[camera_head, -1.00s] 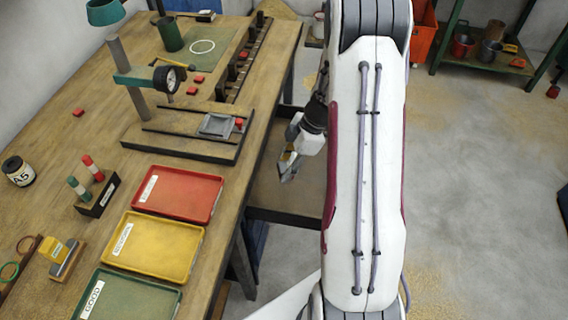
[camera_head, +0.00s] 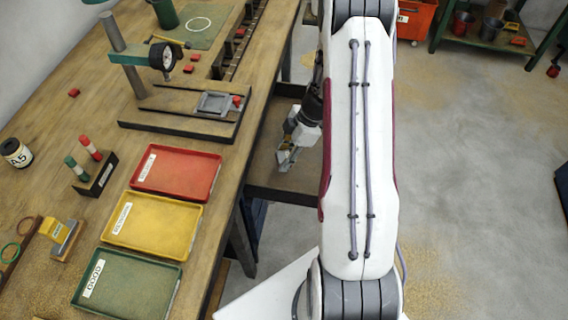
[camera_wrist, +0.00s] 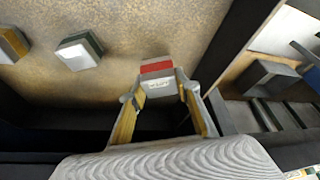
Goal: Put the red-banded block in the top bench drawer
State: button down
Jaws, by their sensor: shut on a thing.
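The red-banded block (camera_wrist: 158,78) is grey with a red band and a pale label, and it sits between my fingertips in the wrist view. My gripper (camera_wrist: 160,95) is shut on it. In the head view my gripper (camera_head: 287,162) is over the open top bench drawer (camera_head: 270,186), beside the bench's right edge. The block is too small there to make out clearly. The wrist view shows a brown surface beneath the block; I cannot tell whether the block touches it.
A pale-topped block (camera_wrist: 80,48) and a yellow-sided block (camera_wrist: 12,44) lie on the brown surface. The bench holds a red tray (camera_head: 210,185), a yellow tray (camera_head: 193,235), a green tray (camera_head: 168,292) and a gauge stand (camera_head: 150,128). Open floor lies to the right.

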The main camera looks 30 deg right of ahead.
jog(key=shift+f, duration=0.2)
jog(key=shift+f, duration=0.1)
jog(key=shift+f, duration=1.8)
jog(key=shift+f, duration=0.1)
jog(key=c, duration=1.5)
grip_release()
jog(key=v, duration=1.2)
